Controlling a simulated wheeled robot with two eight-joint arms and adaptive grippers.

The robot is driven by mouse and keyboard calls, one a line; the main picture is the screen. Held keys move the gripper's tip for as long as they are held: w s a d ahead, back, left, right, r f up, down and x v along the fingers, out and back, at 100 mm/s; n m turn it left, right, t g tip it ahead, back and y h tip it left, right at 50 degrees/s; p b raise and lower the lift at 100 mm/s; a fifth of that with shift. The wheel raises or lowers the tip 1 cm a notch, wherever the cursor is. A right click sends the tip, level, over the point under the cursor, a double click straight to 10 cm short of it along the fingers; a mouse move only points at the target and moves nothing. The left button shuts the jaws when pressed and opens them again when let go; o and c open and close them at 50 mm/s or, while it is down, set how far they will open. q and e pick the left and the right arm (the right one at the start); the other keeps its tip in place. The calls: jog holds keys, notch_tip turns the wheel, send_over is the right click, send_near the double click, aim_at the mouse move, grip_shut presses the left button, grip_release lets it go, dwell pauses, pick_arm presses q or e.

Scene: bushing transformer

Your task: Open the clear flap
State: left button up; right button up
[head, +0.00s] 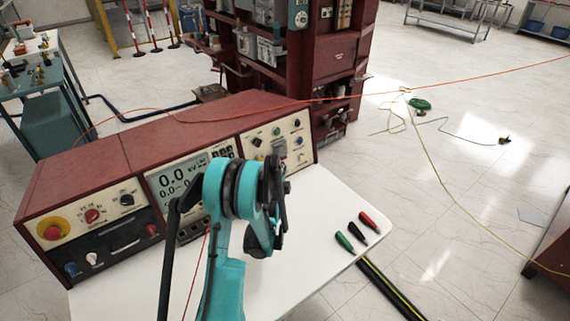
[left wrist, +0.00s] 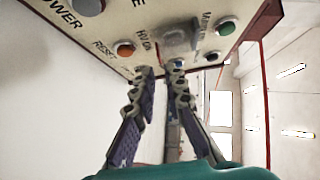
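The gripper (head: 276,168) also shows in the head view, in front of the panel's right section. My right gripper is out of view.
The red-topped control console (head: 165,165) stands on a white table (head: 330,215). Red, black and green probes (head: 357,229) lie at the table's right edge. A large red cabinet (head: 318,60) stands at the back.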

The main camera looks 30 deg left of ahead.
aim_at(282, 151)
pick_arm(q)
jog(key=b+x, duration=0.1)
jog(key=x, duration=0.4)
jog(key=shift+c, duration=0.4)
grip_shut()
